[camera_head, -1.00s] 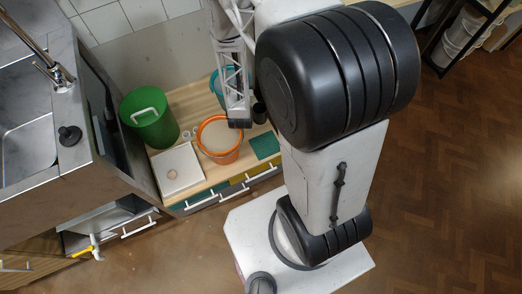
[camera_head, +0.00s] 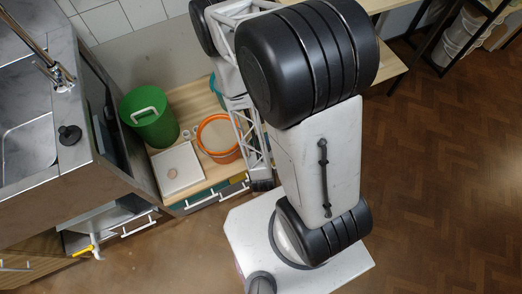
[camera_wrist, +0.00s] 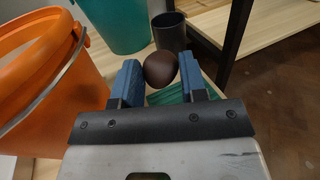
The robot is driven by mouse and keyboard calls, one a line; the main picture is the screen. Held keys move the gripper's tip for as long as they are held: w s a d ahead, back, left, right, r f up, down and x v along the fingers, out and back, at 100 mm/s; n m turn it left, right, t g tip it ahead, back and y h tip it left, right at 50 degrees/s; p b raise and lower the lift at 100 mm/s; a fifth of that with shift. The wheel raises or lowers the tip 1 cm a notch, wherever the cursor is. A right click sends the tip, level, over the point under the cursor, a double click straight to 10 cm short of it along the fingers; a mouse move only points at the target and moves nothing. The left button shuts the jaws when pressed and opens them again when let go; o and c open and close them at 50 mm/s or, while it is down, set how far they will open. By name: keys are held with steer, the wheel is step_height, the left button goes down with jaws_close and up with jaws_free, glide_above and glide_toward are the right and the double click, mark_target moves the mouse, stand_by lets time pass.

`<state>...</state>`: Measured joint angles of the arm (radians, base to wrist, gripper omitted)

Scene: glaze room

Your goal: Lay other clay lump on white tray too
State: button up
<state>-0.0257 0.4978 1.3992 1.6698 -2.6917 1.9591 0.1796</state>
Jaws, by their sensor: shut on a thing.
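The white tray (camera_head: 188,158) lies flat on the wooden counter in the head view, left of the orange bucket. One small pinkish-tan clay lump (camera_head: 172,173) rests on it. In the wrist view, my gripper (camera_wrist: 159,66) has its blue fingers shut on a round dark brown clay lump (camera_wrist: 161,69). A green mat (camera_wrist: 172,95) shows below and behind the fingers. In the head view my arm's end hangs near the counter's front edge, right of the bucket, and the held lump cannot be made out there.
The orange bucket (camera_wrist: 45,90) with its wire handle stands close left of my gripper. Beyond are a teal container (camera_wrist: 118,22) and a dark cup (camera_wrist: 170,32). A green bin (camera_head: 150,118) stands behind the tray, with small white rings (camera_head: 189,133) beside it.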

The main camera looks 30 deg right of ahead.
steer(key=shift+s+a+f, duration=0.15)
steer(key=shift+s, duration=0.4)
steer(key=shift+f, duration=0.1)
steer(key=shift+f, duration=2.85)
steer(key=shift+f, duration=1.85)
steer(key=shift+f, duration=0.15)
steer(key=o, duration=0.9)
